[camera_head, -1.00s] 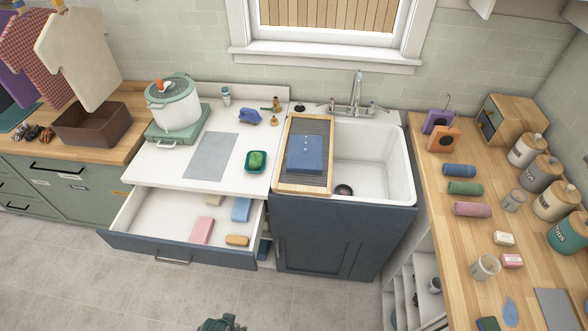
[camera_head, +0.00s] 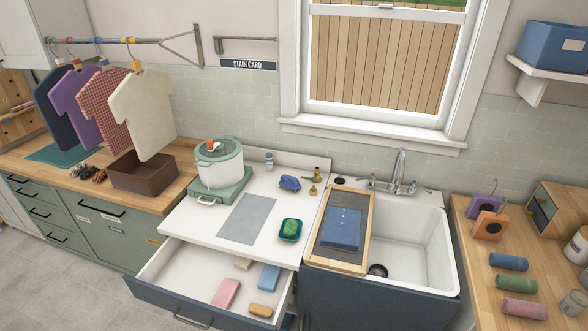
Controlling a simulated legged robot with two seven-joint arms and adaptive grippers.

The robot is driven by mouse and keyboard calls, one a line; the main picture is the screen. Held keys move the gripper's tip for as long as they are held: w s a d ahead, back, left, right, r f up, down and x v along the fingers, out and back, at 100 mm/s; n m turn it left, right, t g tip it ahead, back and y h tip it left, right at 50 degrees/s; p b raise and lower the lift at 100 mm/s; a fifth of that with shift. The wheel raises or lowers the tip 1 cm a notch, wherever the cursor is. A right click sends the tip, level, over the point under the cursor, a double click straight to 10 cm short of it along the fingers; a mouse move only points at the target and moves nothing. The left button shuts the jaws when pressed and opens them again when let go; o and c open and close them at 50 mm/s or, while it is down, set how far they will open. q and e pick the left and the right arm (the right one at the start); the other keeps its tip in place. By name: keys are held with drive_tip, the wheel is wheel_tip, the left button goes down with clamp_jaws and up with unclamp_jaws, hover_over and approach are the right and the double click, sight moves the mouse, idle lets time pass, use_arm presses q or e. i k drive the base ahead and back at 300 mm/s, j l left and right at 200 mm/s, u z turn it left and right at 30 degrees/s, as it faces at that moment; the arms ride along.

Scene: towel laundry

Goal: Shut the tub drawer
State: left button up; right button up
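The tub drawer, with a dark blue front (camera_head: 185,301) and a metal bar handle (camera_head: 193,318), is pulled well out below the white counter (camera_head: 179,217), left of the sink. Its white inside shows a pink block (camera_head: 226,293), a blue block (camera_head: 269,277), an orange-tan block (camera_head: 261,310) and a cream block (camera_head: 243,263). The lower edge of the drawer front is close to the bottom of the view. Neither of my grippers shows in the head view now.
A white sink (camera_head: 410,253) with a wooden washboard (camera_head: 322,264) stands right of the drawer. A pot (camera_head: 218,165), a grey mat (camera_head: 247,218) and a green dish (camera_head: 290,229) sit on the counter above. Floor (camera_head: 60,284) is clear at front left.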

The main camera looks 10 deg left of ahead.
sight(183, 278)
drive_tip(key=u, duration=1.55)
drive_tip(key=i+l+u, duration=0.1)
drive_tip(key=i+l, duration=0.1)
drive_tip(key=l, duration=0.1)
